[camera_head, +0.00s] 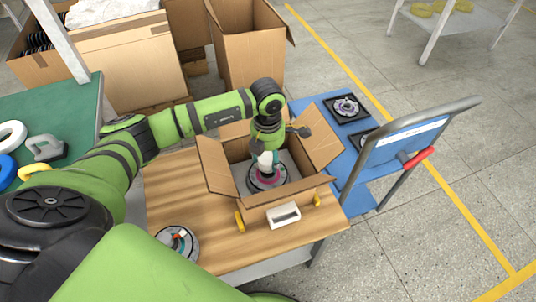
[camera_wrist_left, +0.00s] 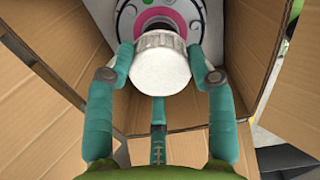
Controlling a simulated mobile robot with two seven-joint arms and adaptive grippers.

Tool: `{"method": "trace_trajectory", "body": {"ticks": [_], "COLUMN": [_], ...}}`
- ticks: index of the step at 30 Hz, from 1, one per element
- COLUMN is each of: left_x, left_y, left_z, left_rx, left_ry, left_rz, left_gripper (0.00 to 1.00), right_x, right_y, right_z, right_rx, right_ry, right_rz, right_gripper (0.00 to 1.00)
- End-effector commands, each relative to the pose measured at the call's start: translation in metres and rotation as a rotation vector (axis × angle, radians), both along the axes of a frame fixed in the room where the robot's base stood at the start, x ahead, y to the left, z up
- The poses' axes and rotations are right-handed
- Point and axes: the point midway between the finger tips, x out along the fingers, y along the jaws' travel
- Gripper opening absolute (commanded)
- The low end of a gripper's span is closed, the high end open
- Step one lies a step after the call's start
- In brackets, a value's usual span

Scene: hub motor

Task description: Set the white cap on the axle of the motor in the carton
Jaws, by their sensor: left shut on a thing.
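My left gripper (camera_head: 266,160) reaches down into the open carton (camera_head: 222,178) from above. It is shut on the white cap (camera_head: 264,158). In the left wrist view the cap (camera_wrist_left: 160,70) sits between the two teal fingertips (camera_wrist_left: 160,58), with its round flat face toward the camera. The motor (camera_head: 268,180), a dark-rimmed disc with a pink ring, lies in the carton below the gripper. Part of the motor (camera_wrist_left: 207,10) shows beyond the cap in the wrist view. The cap hides the axle, and I cannot tell whether they touch. My right gripper is out of view.
The carton's flaps stand open on the wooden table (camera_head: 230,245). Another motor (camera_head: 178,240) lies at the table's front left. A blue cart (camera_head: 358,175) stands at right.

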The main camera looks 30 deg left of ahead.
Motion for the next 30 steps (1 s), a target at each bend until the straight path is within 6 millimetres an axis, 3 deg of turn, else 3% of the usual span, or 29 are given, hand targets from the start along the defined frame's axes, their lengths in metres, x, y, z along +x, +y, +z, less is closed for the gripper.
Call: {"method": "trace_trajectory", "body": {"ticks": [11, 12, 13, 23, 30], "left_x": [0.000, 0.001, 0.000, 0.000, 0.002], "left_y": [0.000, 0.000, 0.000, 0.000, 0.000], "left_z": [-0.006, -0.004, -0.004, -0.003, 0.022], "left_rx": [0.000, 0.000, -0.001, -0.001, -0.001], "left_ry": [-0.002, -0.002, -0.002, -0.002, -0.005], "left_rz": [-0.001, -0.001, -0.001, -0.001, -0.002], "left_gripper": [0.38, 0.71, 0.79, 0.79, 0.79], "right_x": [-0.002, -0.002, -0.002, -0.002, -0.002], "right_y": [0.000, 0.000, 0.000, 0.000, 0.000], "right_z": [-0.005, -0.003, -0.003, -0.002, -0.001], "right_rx": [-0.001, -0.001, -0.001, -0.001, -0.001], "right_ry": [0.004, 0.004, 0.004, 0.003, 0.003], "right_rz": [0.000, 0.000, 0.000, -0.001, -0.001], "right_gripper": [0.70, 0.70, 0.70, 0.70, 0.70]}}
